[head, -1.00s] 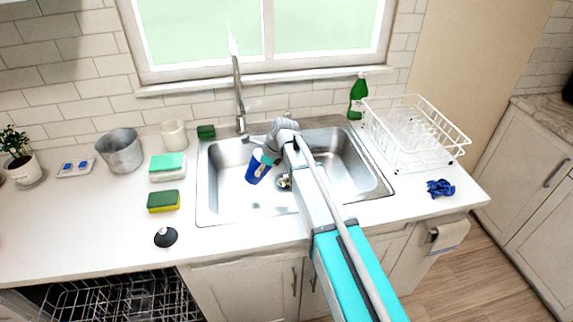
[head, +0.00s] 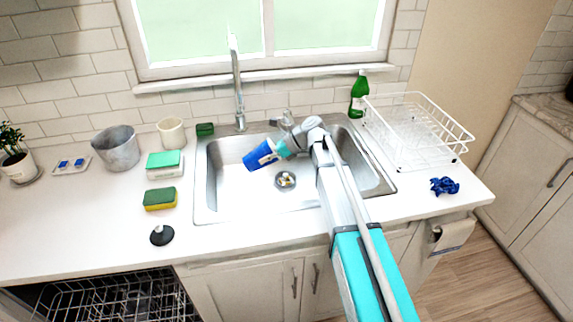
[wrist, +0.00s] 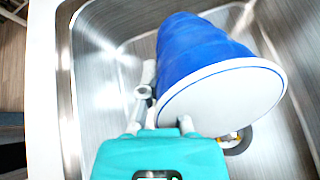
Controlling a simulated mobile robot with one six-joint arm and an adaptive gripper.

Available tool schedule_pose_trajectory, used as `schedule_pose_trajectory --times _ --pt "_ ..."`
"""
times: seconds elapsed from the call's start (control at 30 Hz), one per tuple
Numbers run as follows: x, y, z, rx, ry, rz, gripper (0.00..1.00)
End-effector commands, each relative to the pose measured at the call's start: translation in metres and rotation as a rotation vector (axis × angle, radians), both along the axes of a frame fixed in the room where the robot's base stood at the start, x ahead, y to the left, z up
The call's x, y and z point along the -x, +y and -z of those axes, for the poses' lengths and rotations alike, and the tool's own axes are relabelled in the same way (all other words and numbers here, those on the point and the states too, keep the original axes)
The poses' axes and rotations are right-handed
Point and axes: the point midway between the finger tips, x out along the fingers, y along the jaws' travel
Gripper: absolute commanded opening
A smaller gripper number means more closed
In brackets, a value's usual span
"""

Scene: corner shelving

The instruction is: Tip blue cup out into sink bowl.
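The blue cup (head: 260,156) is tilted well over onto its side above the sink bowl (head: 215,190), its mouth end toward the lower left in the head view. In the wrist view the blue cup (wrist: 195,50) shows its pale round base toward the camera; its mouth and inside are hidden. My gripper (head: 277,149) is shut on the cup's side. In the wrist view my gripper (wrist: 150,98) has its fingers against the cup, partly hidden by it. The sink drain (head: 286,180) lies below and to the right of the cup.
The faucet (head: 238,85) rises behind the sink. A green bottle (head: 358,95) and white dish rack (head: 415,130) stand to the right. A green-topped box (head: 164,165), sponge (head: 160,199) and black knob-like item (head: 163,235) lie left. The dishwasher rack (head: 120,300) is open below.

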Motion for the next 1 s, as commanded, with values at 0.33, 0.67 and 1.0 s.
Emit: schedule_pose_trajectory --times 0.33,0.67,1.0 --pt "-0.0008 -0.0018 -0.0028 -0.053 0.017 0.001 0.0" --pt "-0.0015 -0.0039 -0.0055 -0.108 0.037 0.001 0.0" --pt "-0.0022 -0.0059 -0.0092 -0.161 0.055 0.0 0.0"
